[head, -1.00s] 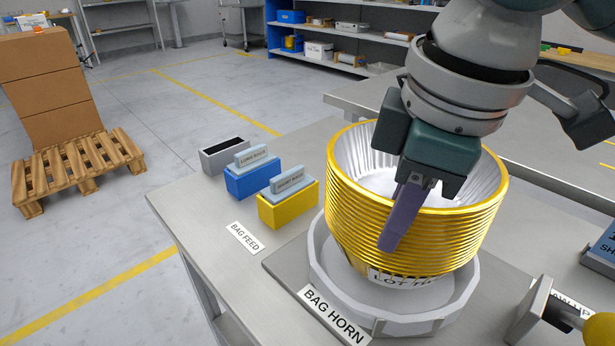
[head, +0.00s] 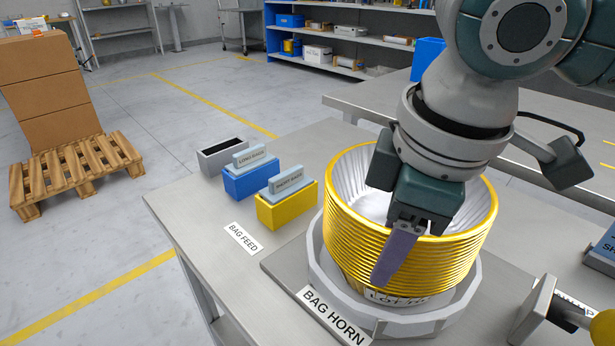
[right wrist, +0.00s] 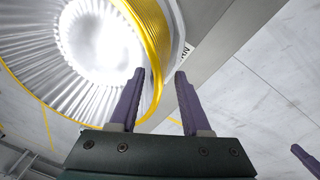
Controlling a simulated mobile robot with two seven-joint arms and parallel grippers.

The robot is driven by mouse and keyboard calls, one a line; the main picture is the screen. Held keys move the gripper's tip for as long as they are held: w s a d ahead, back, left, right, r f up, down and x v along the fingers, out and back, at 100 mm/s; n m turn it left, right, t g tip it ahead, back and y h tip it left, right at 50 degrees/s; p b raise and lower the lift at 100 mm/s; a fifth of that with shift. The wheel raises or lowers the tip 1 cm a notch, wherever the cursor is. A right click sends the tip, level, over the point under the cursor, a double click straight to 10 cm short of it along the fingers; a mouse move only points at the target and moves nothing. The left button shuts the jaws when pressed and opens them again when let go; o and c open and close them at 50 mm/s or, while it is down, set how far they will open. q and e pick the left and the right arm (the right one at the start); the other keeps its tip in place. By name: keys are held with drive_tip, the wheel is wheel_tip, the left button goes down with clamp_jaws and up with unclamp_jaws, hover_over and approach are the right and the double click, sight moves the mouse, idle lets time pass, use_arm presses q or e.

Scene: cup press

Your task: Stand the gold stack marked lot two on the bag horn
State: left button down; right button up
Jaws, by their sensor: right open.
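The gold stack (head: 450,262) of ribbed cups with a silvery inside stands upright within the pale ring of the bag horn (head: 462,312). Its label reads "LOT" with the rest partly hidden by a finger. My right gripper (head: 388,275) is open at the stack's near side. In the right wrist view its two fingers (right wrist: 160,73) are apart, with the gold rim (right wrist: 152,30) beside the left finger. I cannot tell whether either finger touches the stack. A purple finger-like piece (right wrist: 305,160) at the right wrist view's edge looks like part of my left gripper.
Left of the horn are the yellow bin (head: 287,206), blue bin (head: 250,182) and grey bin (head: 222,155) by the "BAG FEED" label. A press-like handle (head: 545,310) stands at the right front. The table's front left is clear.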

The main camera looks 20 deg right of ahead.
wheel_tip(320, 180, up, 12)
drive_tip(key=s+f+p, duration=0.1)
drive_tip(key=s+p, duration=0.1)
drive_tip(key=p, duration=0.2)
drive_tip(key=s+a+f+m+t+y, duration=0.1)
drive_tip(key=s+a+f+y, duration=0.1)
drive_tip(key=a+f, duration=0.15)
drive_tip(key=s+a+f+m+y, duration=0.1)
drive_tip(key=s+a+f, duration=0.1)
drive_tip(key=a, duration=0.2)
drive_tip(key=s+d+f+m+h, duration=0.2)
drive_tip(key=s+d+f+m, duration=0.3)
drive_tip(key=s+d, duration=0.3)
drive_tip(key=shift+f+m+h, duration=0.3)
drive_tip(key=shift+f+h, duration=0.05)
drive_tip(key=shift+h, duration=0.05)
drive_tip(key=shift+s, duration=0.1)
